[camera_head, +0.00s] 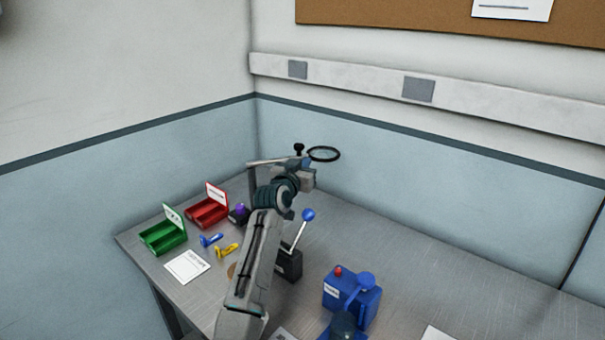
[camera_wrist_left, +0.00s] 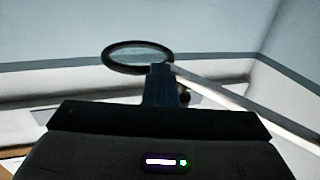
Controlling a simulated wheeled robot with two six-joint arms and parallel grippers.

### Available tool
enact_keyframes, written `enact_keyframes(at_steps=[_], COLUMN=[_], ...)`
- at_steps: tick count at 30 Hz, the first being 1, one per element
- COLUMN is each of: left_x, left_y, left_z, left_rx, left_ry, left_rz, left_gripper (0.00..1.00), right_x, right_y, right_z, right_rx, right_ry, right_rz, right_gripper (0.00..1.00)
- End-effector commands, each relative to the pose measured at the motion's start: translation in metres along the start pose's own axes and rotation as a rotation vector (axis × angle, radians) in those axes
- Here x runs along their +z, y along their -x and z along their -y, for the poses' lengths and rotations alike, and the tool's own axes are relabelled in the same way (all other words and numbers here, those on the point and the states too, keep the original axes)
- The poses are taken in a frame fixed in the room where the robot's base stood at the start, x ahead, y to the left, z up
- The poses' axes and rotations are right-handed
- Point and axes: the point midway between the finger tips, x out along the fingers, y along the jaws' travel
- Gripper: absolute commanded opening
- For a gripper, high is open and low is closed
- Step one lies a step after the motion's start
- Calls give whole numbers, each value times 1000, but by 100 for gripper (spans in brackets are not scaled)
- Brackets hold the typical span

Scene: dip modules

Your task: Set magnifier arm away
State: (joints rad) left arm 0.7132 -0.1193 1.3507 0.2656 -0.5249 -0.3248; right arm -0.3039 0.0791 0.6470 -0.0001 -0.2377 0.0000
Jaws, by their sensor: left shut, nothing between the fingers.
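The magnifier arm (camera_head: 268,162) is a pale bar on a post at the back of the bench. A black-rimmed round lens (camera_head: 324,154) is at its right end, and a black knob (camera_head: 299,148) stands up near the lens. In the left wrist view the lens (camera_wrist_left: 138,56) is just beyond the fingertips and the bar (camera_wrist_left: 240,100) runs off to the right. My left gripper (camera_head: 306,162) is shut and empty, close beside the bar near the lens; its fingers (camera_wrist_left: 160,72) are together. I cannot tell whether they touch the bar.
Green (camera_head: 163,238) and red (camera_head: 207,212) bins stand at the left, near blue (camera_head: 210,240) and yellow (camera_head: 227,250) small parts and a white card (camera_head: 187,266). A blue-knobbed lever (camera_head: 308,215) stands right of my arm. The back right bench is clear.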

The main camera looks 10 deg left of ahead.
Motion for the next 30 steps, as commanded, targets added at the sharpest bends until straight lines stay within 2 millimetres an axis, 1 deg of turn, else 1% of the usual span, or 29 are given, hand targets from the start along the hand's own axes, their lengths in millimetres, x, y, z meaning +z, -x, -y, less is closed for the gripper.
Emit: enact_keyframes(at_steps=[1, 6, 22, 26, 30], left_x=[0, -2, -8, -8, -7], left_y=[-4, -9, -12, -9, 3], left_z=[-3, -1, 1, 1, 2], left_rx=[7, 7, 6, 6, 6], left_ry=[7, 8, 7, 7, 8], left_rz=[-1, -2, -11, -13, -14], left_gripper=[0, 0, 0, 0, 0], right_x=[-1, -4, -1, 0, 1], right_y=[-3, -5, -5, -6, -9], right_z=[0, 0, -1, -2, -1], right_rx=[0, 0, 2, 2, 2], right_ry=[0, 0, 1, 1, 1], right_rz=[-3, -6, 2, 2, 4], right_gripper=[36, 36, 36, 36, 36])
